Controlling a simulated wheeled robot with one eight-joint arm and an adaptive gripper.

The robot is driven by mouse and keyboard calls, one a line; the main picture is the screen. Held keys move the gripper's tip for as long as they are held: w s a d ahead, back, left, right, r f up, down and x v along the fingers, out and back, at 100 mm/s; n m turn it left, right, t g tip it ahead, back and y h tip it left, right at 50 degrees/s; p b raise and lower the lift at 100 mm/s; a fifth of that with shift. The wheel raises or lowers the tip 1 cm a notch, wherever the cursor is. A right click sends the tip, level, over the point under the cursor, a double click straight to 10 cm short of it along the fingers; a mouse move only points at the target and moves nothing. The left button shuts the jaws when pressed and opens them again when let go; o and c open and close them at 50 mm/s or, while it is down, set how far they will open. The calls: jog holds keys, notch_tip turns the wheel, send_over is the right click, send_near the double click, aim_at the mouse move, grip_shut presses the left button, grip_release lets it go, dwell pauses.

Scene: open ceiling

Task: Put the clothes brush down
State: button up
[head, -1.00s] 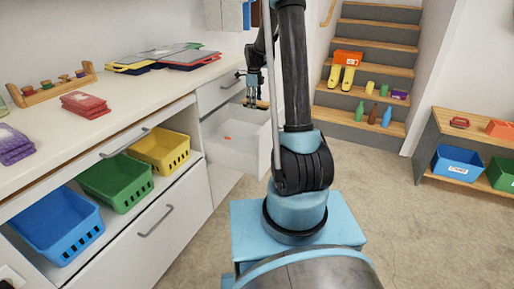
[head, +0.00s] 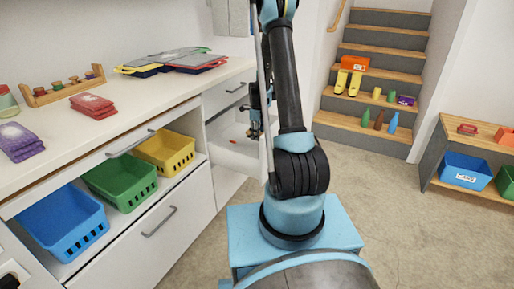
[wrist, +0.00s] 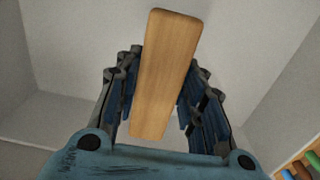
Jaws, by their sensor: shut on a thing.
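The clothes brush (wrist: 166,70) shows its plain wooden back in the wrist view. My gripper (wrist: 158,100) is shut on it, with a finger on each side. In the head view my gripper (head: 254,132) points down at the open drawer (head: 226,158), low over its right part. The brush is hard to make out in the head view, and its bristles are hidden. In the wrist view pale walls lie around the brush. I cannot tell whether it touches the drawer floor.
A small red thing (head: 233,141) lies in the drawer. The white counter (head: 150,98) is to the left, with yellow (head: 166,151), green (head: 121,177) and blue (head: 62,222) baskets beneath. Stairs (head: 372,70) holding several items stand behind; a low shelf (head: 440,150) is at right.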

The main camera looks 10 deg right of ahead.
aim_at(257, 148)
jog(key=shift+d+f, duration=0.1)
jog(key=shift+f, duration=3.25)
jog(key=o, duration=1)
